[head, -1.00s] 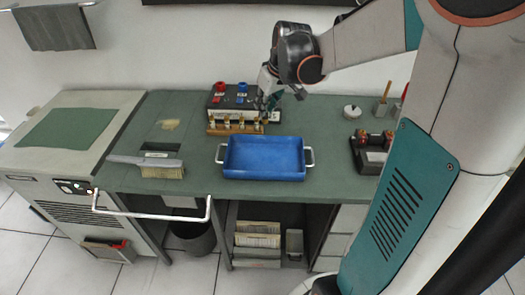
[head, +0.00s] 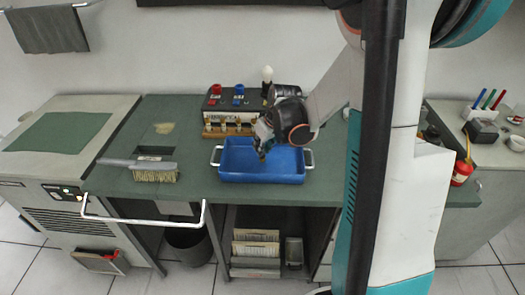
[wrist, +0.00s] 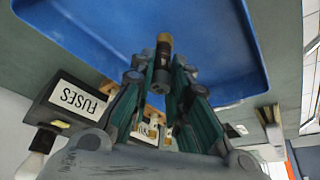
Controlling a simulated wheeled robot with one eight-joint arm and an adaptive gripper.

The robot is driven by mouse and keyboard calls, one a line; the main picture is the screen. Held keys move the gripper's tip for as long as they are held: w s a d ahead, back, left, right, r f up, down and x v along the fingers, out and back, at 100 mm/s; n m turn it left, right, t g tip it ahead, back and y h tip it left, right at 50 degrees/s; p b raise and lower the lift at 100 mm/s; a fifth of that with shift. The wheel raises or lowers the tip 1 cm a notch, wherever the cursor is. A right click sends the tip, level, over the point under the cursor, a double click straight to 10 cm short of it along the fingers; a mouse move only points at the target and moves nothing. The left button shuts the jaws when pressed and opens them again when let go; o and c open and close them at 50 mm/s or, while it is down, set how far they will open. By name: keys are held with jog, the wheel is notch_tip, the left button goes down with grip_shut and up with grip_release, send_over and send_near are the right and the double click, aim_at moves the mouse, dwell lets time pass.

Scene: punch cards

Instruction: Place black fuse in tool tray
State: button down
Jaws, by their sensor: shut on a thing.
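The blue tool tray (head: 235,176) with white side handles sits near the front of the green bench. It also shows in the wrist view (wrist: 225,40). My gripper (head: 262,143) is over the tray's right half, pointing down. In the wrist view my gripper (wrist: 165,75) is shut on the black fuse (wrist: 162,58), a small dark cylinder with a brass end. The fuse (head: 262,153) hangs over the tray's interior. I cannot tell whether it touches the tray floor.
Behind the tray stand a wooden rack of brass-capped fuses (head: 217,130) and a black box with red and blue knobs (head: 214,104). A FUSES label (wrist: 75,101) shows on it in the wrist view. A brush (head: 155,175) lies left of the tray.

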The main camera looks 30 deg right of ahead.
jog(key=shift+f, duration=0.65)
jog(key=shift+f, duration=0.1)
jog(key=c, duration=1.5)
grip_release()
jog(key=shift+c, duration=0.2)
jog(key=p+v, duration=0.3)
jog(key=v, duration=0.9)
jog(key=shift+p, duration=0.35)
jog(key=shift+w, duration=0.1)
